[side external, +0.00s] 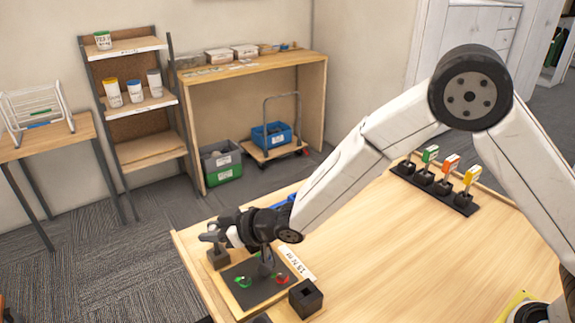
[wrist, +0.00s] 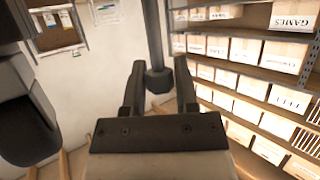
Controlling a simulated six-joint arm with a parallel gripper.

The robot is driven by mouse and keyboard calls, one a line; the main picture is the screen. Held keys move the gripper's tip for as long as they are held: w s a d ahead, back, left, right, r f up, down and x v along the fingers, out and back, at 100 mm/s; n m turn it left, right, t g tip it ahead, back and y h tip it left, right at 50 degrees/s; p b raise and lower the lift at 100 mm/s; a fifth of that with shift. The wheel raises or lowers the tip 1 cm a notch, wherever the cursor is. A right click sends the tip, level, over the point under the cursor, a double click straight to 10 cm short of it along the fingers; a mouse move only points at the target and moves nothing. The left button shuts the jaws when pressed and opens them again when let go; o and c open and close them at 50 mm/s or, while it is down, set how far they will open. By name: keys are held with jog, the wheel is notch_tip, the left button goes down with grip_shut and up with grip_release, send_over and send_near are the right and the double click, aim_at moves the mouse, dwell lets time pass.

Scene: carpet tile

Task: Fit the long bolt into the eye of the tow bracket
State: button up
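In the wrist view the long bolt (wrist: 154,35) is a dark rod with a wider end (wrist: 159,80). It stands between the two fingertips of my gripper (wrist: 159,88), which is shut on it near that wider end. In the side external view my gripper (side external: 214,235) is above the left end of the table, beside a dark plate (side external: 258,292). A dark upright piece (side external: 266,264) shows below my wrist over this plate, with green (side external: 243,282) and red (side external: 281,280) curved marks near its foot. I cannot tell which part is the tow bracket's eye; the bolt is not clear there.
Dark hollow blocks stand at the plate's left (side external: 218,258) and right (side external: 306,299). A white label (side external: 296,263) lies behind the plate. A black rack (side external: 436,188) with green, orange and yellow tags stands at the table's back. The middle of the table (side external: 390,250) is clear.

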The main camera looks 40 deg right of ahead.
jog(key=o, duration=0.4)
jog(key=shift+f, duration=0.1)
jog(key=shift+r, duration=1.8)
jog(key=shift+s+d+r, duration=1)
jog(key=shift+s+r, duration=0.6)
jog(key=shift+s, duration=0.5)
jog(key=shift+s+d+r, duration=1.05)
jog(key=shift+s+r, duration=0.55)
jog(key=shift+s, duration=0.5)
jog(key=shift+s+d+r, duration=1)
jog(key=shift+s+r, duration=0.6)
jog(key=shift+s, duration=0.5)
